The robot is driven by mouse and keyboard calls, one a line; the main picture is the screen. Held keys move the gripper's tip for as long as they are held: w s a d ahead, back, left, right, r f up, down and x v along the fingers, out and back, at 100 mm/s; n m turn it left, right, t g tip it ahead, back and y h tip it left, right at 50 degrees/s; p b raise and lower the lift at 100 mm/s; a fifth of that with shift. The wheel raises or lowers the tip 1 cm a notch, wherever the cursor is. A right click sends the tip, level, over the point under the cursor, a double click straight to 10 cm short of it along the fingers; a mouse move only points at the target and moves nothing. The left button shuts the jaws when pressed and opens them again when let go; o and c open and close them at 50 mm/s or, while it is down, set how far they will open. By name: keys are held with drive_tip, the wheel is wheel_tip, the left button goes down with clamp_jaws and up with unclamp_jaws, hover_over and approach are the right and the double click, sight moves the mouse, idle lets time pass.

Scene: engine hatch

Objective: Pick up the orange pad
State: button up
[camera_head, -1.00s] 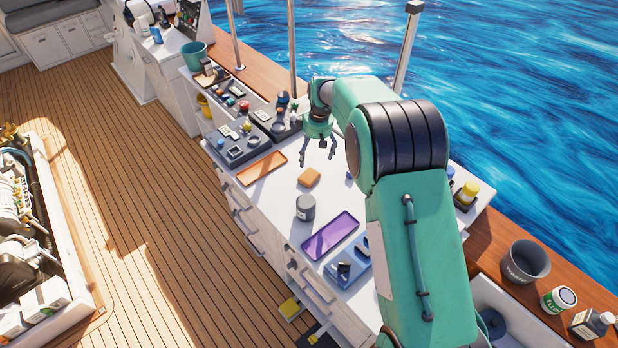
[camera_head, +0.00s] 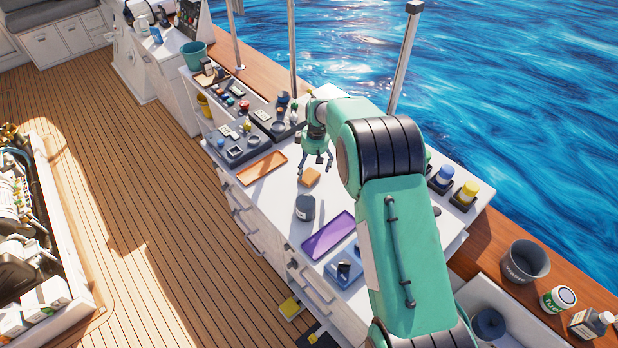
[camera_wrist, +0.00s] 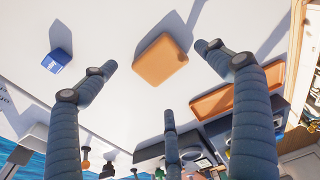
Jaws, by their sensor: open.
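The orange pad (camera_head: 309,177) is a small rounded block lying flat on the white countertop (camera_head: 280,207). It also shows in the wrist view (camera_wrist: 161,60), above the middle of the picture. My gripper (camera_head: 314,168) is open and empty, with its fingers spread just above and beside the pad. In the wrist view, my gripper (camera_wrist: 160,85) has one finger to the left of the pad, one to the right and one below it in the picture. No finger visibly touches the pad.
An orange tray (camera_head: 262,167) lies left of the pad. A grey canister (camera_head: 305,208) and a purple tray (camera_head: 329,236) stand nearer. Black trays with small parts (camera_head: 240,144) are beyond. A small blue box (camera_wrist: 57,60) shows in the wrist view.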

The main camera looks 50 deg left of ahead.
sight(309, 175)
drive_tip(key=shift+f, duration=0.3)
drive_tip(key=shift+s+a+f, duration=0.1)
drive_tip(key=shift+a+f, duration=0.1)
drive_tip(key=shift+f, duration=1.05)
drive_tip(key=shift+a+f, duration=0.15)
drive_tip(key=shift+f, duration=1.05)
drive_tip(key=c, duration=1.3)
